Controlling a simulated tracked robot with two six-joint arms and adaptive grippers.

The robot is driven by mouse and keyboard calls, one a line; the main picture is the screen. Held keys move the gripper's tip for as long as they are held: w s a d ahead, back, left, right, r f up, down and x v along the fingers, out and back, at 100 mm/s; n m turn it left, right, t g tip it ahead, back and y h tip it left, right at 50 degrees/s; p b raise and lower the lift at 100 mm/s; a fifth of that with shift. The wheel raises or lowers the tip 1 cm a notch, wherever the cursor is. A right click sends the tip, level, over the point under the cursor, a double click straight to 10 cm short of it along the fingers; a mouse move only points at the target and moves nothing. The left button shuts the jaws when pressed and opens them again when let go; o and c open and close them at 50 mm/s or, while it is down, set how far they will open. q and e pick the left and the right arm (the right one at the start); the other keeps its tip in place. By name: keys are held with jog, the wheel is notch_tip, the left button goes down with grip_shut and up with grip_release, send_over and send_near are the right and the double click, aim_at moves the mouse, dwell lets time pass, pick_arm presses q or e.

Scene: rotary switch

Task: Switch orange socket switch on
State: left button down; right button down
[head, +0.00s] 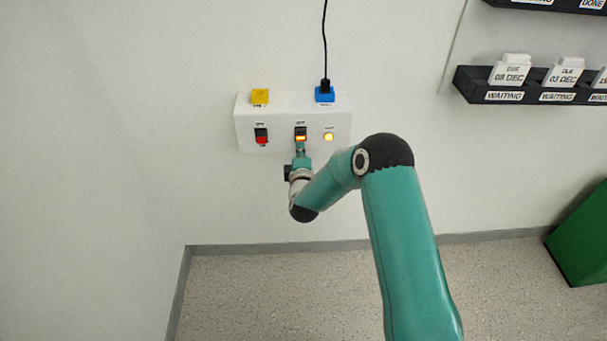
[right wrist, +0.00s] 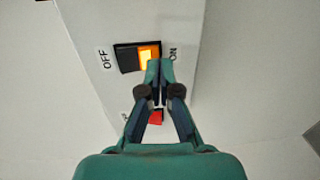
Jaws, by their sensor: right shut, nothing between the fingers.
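The orange switch (head: 300,134) is a rocker in a black frame in the middle of the white socket box's front. In the right wrist view the orange switch (right wrist: 146,57) has its orange part lit on the side toward the ON label; the OFF label is at the other end. My right gripper (head: 300,147) is shut and empty, just below the switch. In the right wrist view its fingertips (right wrist: 160,64) lie at the switch's ON-side edge; I cannot tell whether they touch. My left gripper is not in view.
The white box (head: 283,103) on the wall also bears a red switch (head: 261,136), a yellow socket (head: 260,96), a blue socket (head: 325,98) with a black plug and cord, and a glowing round lamp (head: 329,137). A black rack (head: 470,86) hangs at right; a green bin (head: 585,240) stands below.

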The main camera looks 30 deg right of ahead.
jog(key=f+b+v, duration=0.2)
jog(key=b+v, duration=0.1)
jog(key=v, duration=0.9)
jog(key=shift+s+a+f, duration=0.15)
jog(key=shift+a+f, duration=0.1)
jog(key=shift+f, duration=0.1)
jog(key=s+a+f+m+g+y+p, duration=0.1)
jog(key=s+a+f+m+g+y, duration=0.15)
jog(key=s+a+f+y, duration=0.4)
jog(key=s+a+f+m+g+y, duration=0.15)
jog(key=s+a+f+g, duration=0.25)
jog(key=a+f, duration=0.5)
jog(key=s+a+f+m+g+y, duration=0.2)
jog(key=s+a+f+m+g, duration=0.1)
jog(key=s, duration=0.5)
jog(key=s+a+f+m+g+y, duration=0.2)
jog(key=s+a+f+m+g, duration=0.1)
jog(key=s+m, duration=0.4)
jog(key=shift+s+f+g+y, duration=0.25)
jog(key=shift+s+g+y, duration=0.2)
jog(key=shift+g, duration=0.4)
